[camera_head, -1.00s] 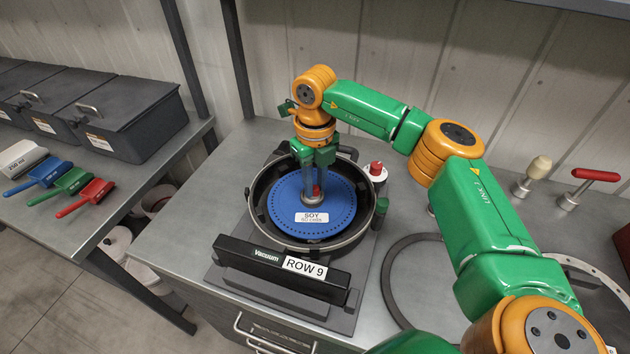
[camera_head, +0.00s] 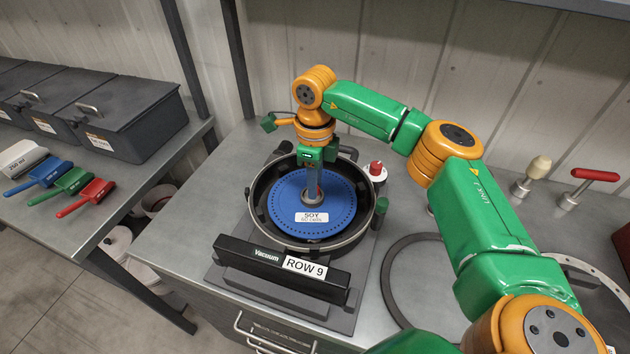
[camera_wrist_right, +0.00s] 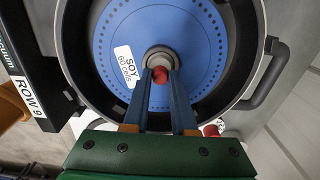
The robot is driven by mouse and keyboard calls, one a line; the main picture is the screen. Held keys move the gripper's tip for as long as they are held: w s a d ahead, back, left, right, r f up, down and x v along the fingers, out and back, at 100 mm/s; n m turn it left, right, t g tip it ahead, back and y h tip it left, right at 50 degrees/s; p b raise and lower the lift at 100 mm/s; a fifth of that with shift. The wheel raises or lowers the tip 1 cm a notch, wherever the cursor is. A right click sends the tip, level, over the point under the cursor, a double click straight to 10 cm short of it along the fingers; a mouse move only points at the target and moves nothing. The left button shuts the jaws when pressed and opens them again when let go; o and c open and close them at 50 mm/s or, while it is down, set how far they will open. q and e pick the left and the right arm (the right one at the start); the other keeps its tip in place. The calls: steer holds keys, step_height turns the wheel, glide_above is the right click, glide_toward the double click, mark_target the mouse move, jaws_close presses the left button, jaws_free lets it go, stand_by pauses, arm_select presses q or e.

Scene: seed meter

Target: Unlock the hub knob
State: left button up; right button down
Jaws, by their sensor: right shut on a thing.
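The seed meter's blue disc (camera_head: 287,211), labelled SOY, lies inside the round dark housing (camera_head: 357,226) on the bench. My right gripper (camera_head: 312,194) points down over the hub from above. Its two fingers (camera_wrist_right: 160,80) are shut on the knob, one on each side. In the head view the fingers largely hide the knob. My left gripper is not in view.
A black bar marked Vacuum and ROW 9 (camera_head: 281,268) runs along the housing's front. A red-topped white part (camera_head: 376,172) stands right of the housing. Scoops (camera_head: 86,197) are on the left table.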

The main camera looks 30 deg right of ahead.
stand_by(0.5)
steer(key=c, duration=0.7)
jaws_free()
step_height(320, 180, up, 7)
steer(key=shift+a+r+b, duration=0.1)
steer(key=shift+b, duration=0.65)
